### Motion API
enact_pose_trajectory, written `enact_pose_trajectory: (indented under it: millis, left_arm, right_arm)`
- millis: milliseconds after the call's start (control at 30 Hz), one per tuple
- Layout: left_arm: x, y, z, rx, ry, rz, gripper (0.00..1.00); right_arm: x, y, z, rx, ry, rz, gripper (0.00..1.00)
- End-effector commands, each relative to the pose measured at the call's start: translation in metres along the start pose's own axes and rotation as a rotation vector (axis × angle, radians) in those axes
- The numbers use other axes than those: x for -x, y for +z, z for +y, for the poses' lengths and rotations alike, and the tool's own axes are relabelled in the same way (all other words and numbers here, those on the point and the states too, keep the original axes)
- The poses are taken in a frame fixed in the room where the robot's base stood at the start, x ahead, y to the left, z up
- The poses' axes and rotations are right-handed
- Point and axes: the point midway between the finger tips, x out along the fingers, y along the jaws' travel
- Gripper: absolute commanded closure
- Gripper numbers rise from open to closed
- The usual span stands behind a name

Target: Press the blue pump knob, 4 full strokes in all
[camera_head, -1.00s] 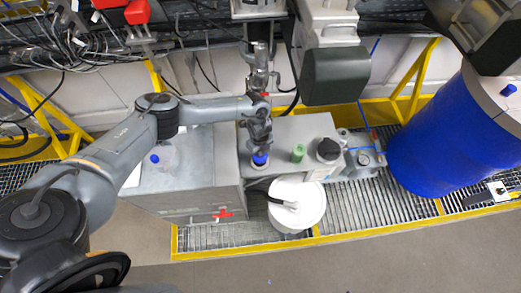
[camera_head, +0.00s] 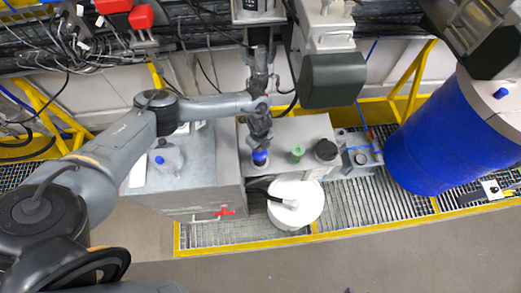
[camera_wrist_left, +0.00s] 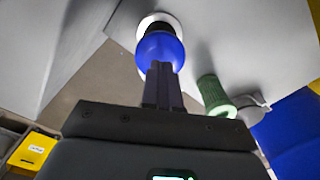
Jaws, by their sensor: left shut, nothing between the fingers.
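The blue pump knob (camera_head: 260,158) stands on top of the grey metal box (camera_head: 300,130) in the middle of the head view. My left gripper (camera_head: 260,146) comes down over it from above, fingers shut and empty. In the left wrist view the round blue knob (camera_wrist_left: 160,52) lies straight ahead of the shut left fingertips (camera_wrist_left: 162,68), with a white ring (camera_wrist_left: 157,20) beyond it. The fingertips overlap the knob's near side; whether they touch it is hard to tell. My right gripper does not show.
Right of the knob stand a green ribbed cap (camera_head: 297,152) and a black cap (camera_head: 326,150). A white bucket (camera_head: 310,205) stands on the grating in front. A large blue drum (camera_head: 440,140) is at right. A small blue-capped container (camera_head: 165,157) is at left.

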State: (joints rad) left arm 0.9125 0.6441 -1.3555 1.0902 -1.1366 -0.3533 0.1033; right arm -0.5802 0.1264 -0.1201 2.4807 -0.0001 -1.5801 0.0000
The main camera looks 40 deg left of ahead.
Motion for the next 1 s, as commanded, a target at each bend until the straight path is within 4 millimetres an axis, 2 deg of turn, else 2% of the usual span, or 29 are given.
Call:
enact_pose_trajectory:
  millis: [567,1000]
  left_arm:
    - [0.005,0.0,0.0,0.0,0.0,0.0,1.0]
    - [0.046,0.0,0.0,0.0,0.001,0.0,1.0]
  right_arm:
    - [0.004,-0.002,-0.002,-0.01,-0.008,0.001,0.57]
    - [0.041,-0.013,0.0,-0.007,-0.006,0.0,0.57]
